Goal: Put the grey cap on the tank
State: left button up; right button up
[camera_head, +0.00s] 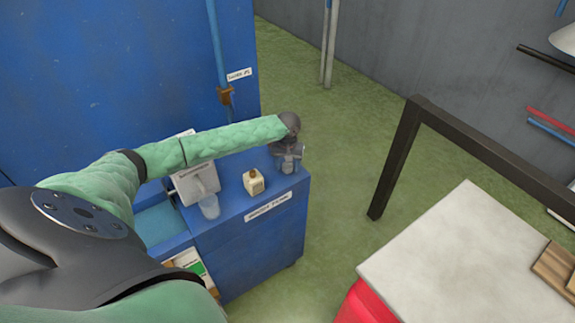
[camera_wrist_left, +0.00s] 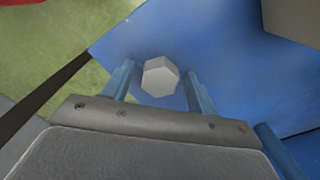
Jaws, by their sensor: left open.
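The grey cap (camera_wrist_left: 160,76) is a pale, many-sided piece on the blue surface in the left wrist view. My left gripper (camera_head: 288,163) is over the right end of the blue cabinet top (camera_head: 232,208). Its two blue-grey fingers are open, one on each side of the cap, with visible gaps. In the head view my gripper hides most of the cap's place. I cannot tell for certain which part is the tank; a pale grey box (camera_head: 196,184) stands on the cabinet to the left of the gripper. My right gripper does not show.
A small cream container with a brown top (camera_head: 254,182) and a clear cup (camera_head: 209,206) stand on the cabinet near my left forearm. A tall blue cabinet (camera_head: 110,70) rises behind. Green floor lies between the cabinet and a pale-topped table (camera_head: 470,250) with a dark frame (camera_head: 400,155).

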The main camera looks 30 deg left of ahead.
aim_at(288, 165)
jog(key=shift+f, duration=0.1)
